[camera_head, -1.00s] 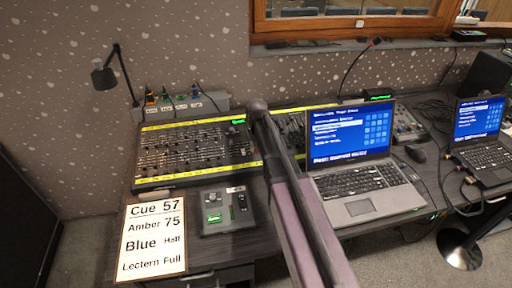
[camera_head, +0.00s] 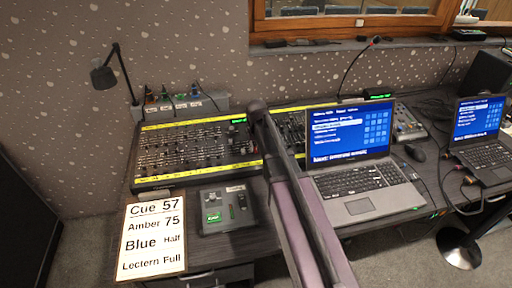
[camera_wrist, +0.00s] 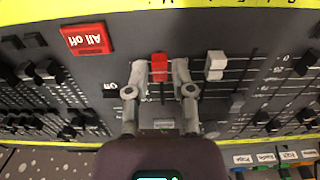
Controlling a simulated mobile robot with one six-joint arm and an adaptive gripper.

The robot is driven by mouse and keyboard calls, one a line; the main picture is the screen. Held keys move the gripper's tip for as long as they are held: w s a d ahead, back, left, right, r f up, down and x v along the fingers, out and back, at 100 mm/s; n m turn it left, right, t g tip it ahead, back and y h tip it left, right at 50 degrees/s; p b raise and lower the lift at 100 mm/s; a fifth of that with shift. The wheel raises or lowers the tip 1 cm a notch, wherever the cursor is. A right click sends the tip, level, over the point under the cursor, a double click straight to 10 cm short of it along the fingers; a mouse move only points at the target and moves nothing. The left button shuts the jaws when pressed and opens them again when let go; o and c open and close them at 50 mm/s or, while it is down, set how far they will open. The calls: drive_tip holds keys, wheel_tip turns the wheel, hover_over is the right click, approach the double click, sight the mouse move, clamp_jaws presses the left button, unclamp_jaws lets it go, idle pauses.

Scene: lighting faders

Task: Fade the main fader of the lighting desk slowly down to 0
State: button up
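The lighting desk (camera_head: 190,123) is a dark panel with yellow strips and rows of faders, left of my arm in the head view. In the wrist view, my gripper (camera_wrist: 160,70) is over the desk, with one finger on each side of a red fader cap (camera_wrist: 159,66). Narrow gaps seem to show between the cap and the fingers, so I see no clear grip. A white fader cap (camera_wrist: 215,66) stands just right of the right finger. I cannot read a label saying which fader is the main one. My arm hides the gripper in the head view.
A red "All off" button (camera_wrist: 87,39) lies left of the gripper, with black fader caps (camera_wrist: 48,70) further left. In the head view, a laptop (camera_head: 350,150) stands right of my arm, a cue card (camera_head: 152,235) and small control box (camera_head: 227,209) in front, and a lamp (camera_head: 104,77) behind.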

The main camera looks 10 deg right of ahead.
idle(0.3)
wheel_tip(320, 180, up, 6)
drive_tip(key=p, duration=0.6)
idle(1.2)
